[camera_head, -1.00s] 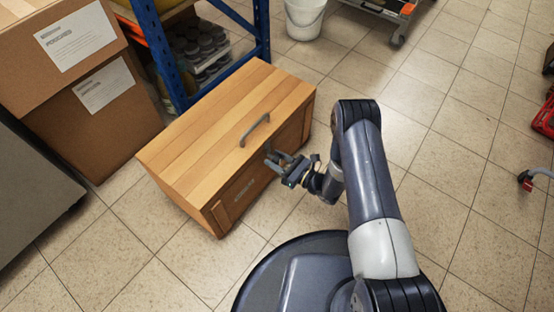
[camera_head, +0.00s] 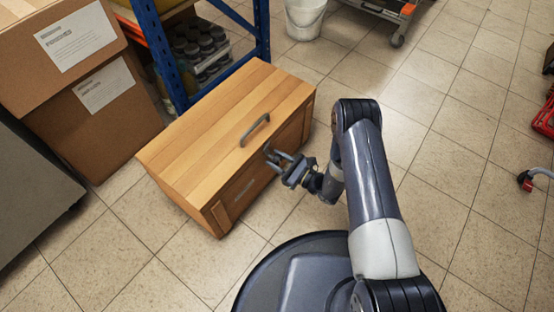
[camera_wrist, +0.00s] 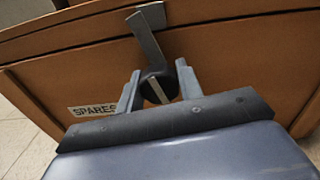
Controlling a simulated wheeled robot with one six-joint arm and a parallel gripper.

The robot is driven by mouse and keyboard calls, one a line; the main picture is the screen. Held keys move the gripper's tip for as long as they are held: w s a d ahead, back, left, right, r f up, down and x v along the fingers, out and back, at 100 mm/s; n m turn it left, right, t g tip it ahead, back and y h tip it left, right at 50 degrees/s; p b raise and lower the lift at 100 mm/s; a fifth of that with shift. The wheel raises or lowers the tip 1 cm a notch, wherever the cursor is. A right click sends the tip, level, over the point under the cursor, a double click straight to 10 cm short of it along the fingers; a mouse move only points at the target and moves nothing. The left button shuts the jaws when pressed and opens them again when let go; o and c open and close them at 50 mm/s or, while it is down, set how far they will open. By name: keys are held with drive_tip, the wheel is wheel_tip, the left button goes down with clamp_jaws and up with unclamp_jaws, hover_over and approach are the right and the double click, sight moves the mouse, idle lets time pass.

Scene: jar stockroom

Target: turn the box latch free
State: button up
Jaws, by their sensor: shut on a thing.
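The wooden box (camera_head: 205,125) stands on the floor, its lid closed, with a grey handle (camera_head: 255,130) on top. In the wrist view its front (camera_wrist: 235,70) carries a "SPARES" label (camera_wrist: 92,110). The latch is a dark round knob (camera_wrist: 157,88) with a pale stripe that leans slightly off vertical.
A blue shelf rack (camera_head: 262,35) with dark jars (camera_head: 200,45) stands behind the box. Cardboard boxes (camera_head: 105,125) are to the left. A white bucket (camera_head: 305,18) stands at the back.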

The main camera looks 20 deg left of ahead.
drive_tip(key=n, duration=1)
drive_tip(key=shift+n+t, duration=0.3)
drive_tip(key=shift+n, duration=1.9)
drive_tip(key=o, duration=1)
drive_tip(key=shift+h, duration=0.3)
drive_tip(key=p+v, duration=0.3)
drive_tip(key=v, duration=0.8)
drive_tip(key=shift+p, duration=0.3)
drive_tip(key=shift+s+a, duration=0.1)
